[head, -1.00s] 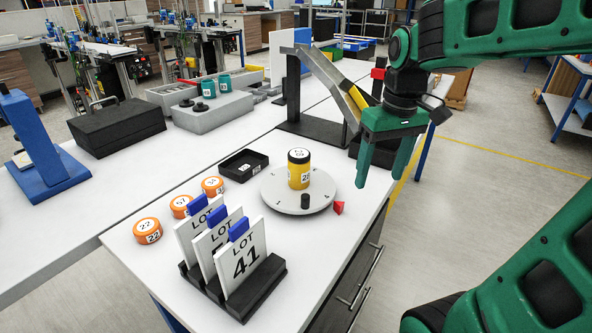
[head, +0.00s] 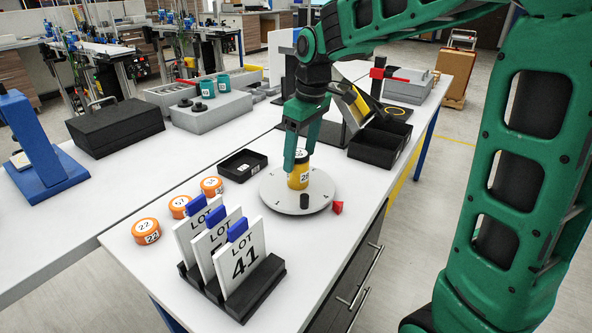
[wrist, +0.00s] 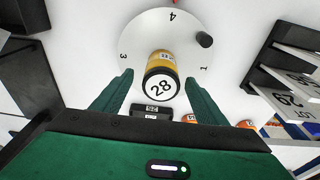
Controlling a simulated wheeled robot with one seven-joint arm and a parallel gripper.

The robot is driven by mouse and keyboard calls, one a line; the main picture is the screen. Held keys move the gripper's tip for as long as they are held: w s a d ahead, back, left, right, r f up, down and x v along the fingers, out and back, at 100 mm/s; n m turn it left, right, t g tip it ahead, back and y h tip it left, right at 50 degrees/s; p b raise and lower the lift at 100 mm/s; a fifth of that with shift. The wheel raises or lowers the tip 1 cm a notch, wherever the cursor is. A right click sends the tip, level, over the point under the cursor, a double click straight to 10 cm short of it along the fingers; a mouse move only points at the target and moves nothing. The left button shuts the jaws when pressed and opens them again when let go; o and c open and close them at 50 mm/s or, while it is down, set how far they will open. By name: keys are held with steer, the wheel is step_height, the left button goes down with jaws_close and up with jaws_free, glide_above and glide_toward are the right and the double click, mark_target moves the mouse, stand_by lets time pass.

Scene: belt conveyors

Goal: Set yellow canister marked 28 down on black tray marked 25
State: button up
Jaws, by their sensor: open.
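The yellow canister (head: 298,179) with a black lid stands upright on a round grey turntable (head: 272,199). Its lid, marked 28, faces the camera in the wrist view (wrist: 161,83). My gripper (head: 299,158) is open at the canister, pointing down, and its fingers partly cover it in the head view. In the wrist view my gripper's fingers (wrist: 160,82) stand apart on either side of the canister's lid, with gaps at both sides.
A black peg (head: 304,201) stands on the turntable, and a red wedge (head: 337,207) lies beside it. Several orange pots (head: 146,231) and a rack of LOT cards (head: 243,263) are at the front left. A larger black bin (head: 377,143) sits behind, at the right.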

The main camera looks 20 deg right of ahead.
mark_target(296, 167)
steer(key=f, duration=0.3)
steer(key=w+a+f, duration=0.1)
steer(key=f, duration=0.1)
steer(key=shift+r, duration=0.1)
steer(key=shift+d, duration=0.1)
steer(key=c, duration=1.4)
steer(key=shift+r, duration=0.1)
